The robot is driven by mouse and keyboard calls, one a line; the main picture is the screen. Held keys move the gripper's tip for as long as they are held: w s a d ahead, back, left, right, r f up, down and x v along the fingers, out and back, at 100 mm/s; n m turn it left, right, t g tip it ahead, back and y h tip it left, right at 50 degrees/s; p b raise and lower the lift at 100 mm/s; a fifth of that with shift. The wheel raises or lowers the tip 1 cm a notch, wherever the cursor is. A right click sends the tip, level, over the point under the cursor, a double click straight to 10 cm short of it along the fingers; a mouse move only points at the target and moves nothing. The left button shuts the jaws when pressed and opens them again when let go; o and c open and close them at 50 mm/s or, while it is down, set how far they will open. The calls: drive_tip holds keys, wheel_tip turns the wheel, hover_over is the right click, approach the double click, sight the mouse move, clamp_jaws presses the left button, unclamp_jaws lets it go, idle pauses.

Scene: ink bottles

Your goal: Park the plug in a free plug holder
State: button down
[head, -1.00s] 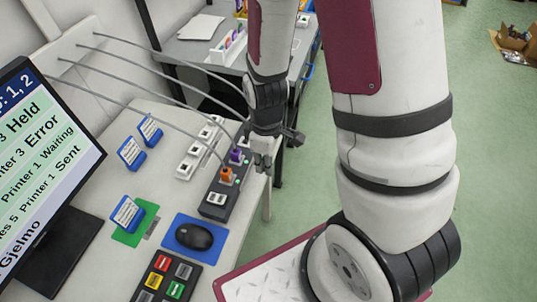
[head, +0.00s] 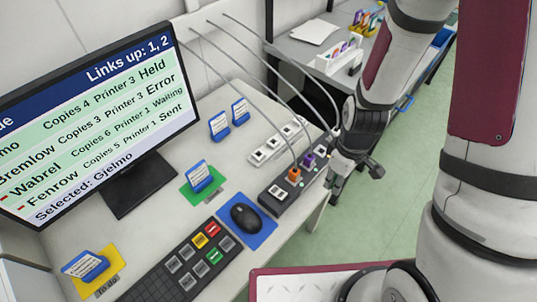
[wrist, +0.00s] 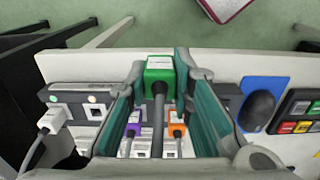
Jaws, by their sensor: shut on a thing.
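My gripper (head: 341,176) is beside the right end of the dark socket strip (head: 270,206), past the table edge side. In the wrist view its fingers (wrist: 160,80) are shut on a green plug (wrist: 160,66), whose grey cable runs back toward the camera. An orange plug (head: 294,175) and a purple plug (head: 308,160) sit upright in the dark strip. They also show below the green plug in the wrist view. The white holder strip (head: 277,142) lies behind the dark strip, with several dark openings; my gripper hides part of this area in the wrist view.
A white plug (wrist: 52,120) with its cable shows at the left in the wrist view. Grey cables arch from the wall over the table. A mouse (head: 246,217), a keypad (head: 180,270), blue-framed cards and a monitor (head: 90,110) stand to the left. Green floor lies beyond the edge.

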drive_tip(key=w+a, duration=0.2)
drive_tip(key=w, duration=0.1)
drive_tip(key=w+a+b, duration=0.1)
drive_tip(key=w+a, duration=0.2)
drive_tip(key=w+a+b, duration=0.1)
drive_tip(key=w+a, duration=0.2)
drive_tip(key=w, duration=0.1)
drive_tip(key=shift+a+f, duration=0.2)
drive_tip(key=shift+a, duration=0.05)
drive_tip(key=w+a+r+b, duration=0.2)
drive_tip(key=w+a, duration=0.4)
drive_tip(key=a, duration=0.6)
drive_tip(key=shift+w+d+f+b, duration=0.1)
drive_tip(key=shift+f+b, duration=0.55)
drive_tip(key=shift+f, duration=0.8)
drive_tip(key=shift+w+d+f+b, duration=0.1)
drive_tip(key=shift+f+b, duration=0.5)
drive_tip(key=shift+f, duration=0.85)
drive_tip(key=shift+f+b, duration=0.4)
drive_tip(key=shift+f, duration=0.45)
drive_tip(key=c, duration=1.3)
unclamp_jaws()
drive_tip(key=shift+c, duration=0.2)
drive_tip(key=o, duration=0.5)
